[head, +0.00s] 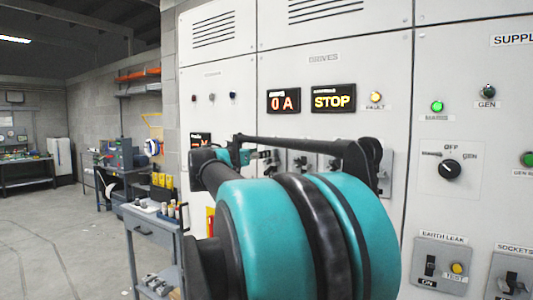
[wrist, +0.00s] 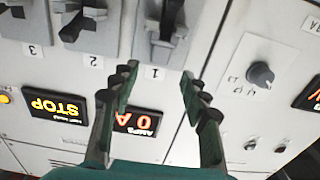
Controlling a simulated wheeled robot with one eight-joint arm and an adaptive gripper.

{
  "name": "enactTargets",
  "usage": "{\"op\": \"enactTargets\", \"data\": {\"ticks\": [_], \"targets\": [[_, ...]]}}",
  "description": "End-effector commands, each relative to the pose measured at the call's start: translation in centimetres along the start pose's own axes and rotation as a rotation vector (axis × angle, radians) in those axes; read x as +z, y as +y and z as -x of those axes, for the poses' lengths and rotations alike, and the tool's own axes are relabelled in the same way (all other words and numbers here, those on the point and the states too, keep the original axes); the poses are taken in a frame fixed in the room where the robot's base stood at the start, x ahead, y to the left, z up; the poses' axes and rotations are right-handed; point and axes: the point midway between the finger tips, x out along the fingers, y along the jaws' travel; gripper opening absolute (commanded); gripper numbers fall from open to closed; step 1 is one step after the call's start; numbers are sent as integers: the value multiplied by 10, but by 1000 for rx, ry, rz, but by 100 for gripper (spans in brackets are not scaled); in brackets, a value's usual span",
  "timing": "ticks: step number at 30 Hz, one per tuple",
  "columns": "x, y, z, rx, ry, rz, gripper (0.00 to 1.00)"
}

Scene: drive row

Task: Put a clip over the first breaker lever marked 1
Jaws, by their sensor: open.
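In the wrist view, which is upside down, the breaker lever marked 1 (wrist: 168,18) is a dark handle on a grey plate at the top centre. Its label "1" (wrist: 154,73) shows between my fingertips. My gripper (wrist: 159,79) is open, its two fingers apart, with nothing seen between them except the panel behind. The lever lies beyond the fingertips, not between them. In the head view my gripper (head: 266,155) is small and partly behind my arm, close to the row of breakers (head: 301,163). I cannot make out a clip for certain in either view.
Lever 2 (wrist: 76,25) stands beside lever 1 in the wrist view, with lever 3 (wrist: 15,10) beyond. A rotary knob (wrist: 260,74) is on the other side. A grey cart (head: 158,226) with small items on top stands left in the head view. Floor further left is clear.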

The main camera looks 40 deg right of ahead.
Motion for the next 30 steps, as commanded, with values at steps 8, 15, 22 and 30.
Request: {"op": "enactTargets", "data": {"ticks": [8,15,22,30], "targets": [[0,-1,41,-3,0,0,46],[0,0,50,0,0,0,46],[6,0,50,1,-11,6,46],[163,1,77,-58,-333,197,46]]}}
